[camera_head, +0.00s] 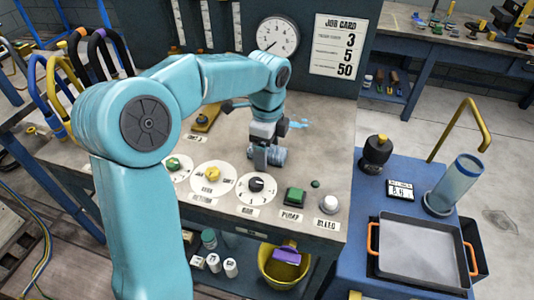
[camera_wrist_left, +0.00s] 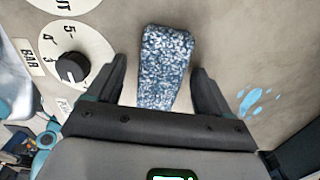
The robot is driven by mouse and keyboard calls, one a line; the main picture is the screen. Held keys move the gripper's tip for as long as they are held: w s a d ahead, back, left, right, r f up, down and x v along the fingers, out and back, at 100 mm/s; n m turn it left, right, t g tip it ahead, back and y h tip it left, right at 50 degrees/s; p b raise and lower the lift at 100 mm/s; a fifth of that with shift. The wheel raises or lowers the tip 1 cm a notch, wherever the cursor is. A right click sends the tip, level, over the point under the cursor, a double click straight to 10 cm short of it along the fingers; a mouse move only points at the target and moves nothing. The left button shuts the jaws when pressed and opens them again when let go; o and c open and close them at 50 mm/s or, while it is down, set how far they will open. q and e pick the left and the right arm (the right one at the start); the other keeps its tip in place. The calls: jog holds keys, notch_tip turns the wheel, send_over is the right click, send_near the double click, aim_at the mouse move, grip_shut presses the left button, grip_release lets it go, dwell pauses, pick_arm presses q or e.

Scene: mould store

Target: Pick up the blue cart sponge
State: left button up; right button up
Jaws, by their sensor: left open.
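The blue cart sponge (camera_wrist_left: 165,50) is a speckled blue-and-white block. It lies on the grey bench top, between my left fingers as seen in the wrist view, with bare gaps at its sides. In the head view only part of the sponge (camera_head: 280,156) shows beside my left gripper (camera_head: 264,160), which points down at it. My left gripper is open, and it also shows in the wrist view (camera_wrist_left: 158,72). Whether the fingertips reach down to the sponge's height is hard to tell. My right gripper is not in view.
Knobs and dials, including the black BAR knob (camera_head: 256,184), a green button (camera_head: 294,196) and a white knob (camera_head: 329,204), line the bench front. A blue splash (camera_head: 298,123) lies behind the sponge. A blue cart (camera_head: 350,240) with a grey tray (camera_head: 418,246) stands right.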

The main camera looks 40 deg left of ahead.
pick_arm(q)
jog(key=shift+c, duration=0.3)
jog(key=c, duration=1.1)
jog(key=shift+r, duration=0.1)
notch_tip(320, 180, up, 20)
jog(key=p, duration=0.5)
jog(key=shift+p, duration=0.35)
jog(key=shift+o, duration=0.6)
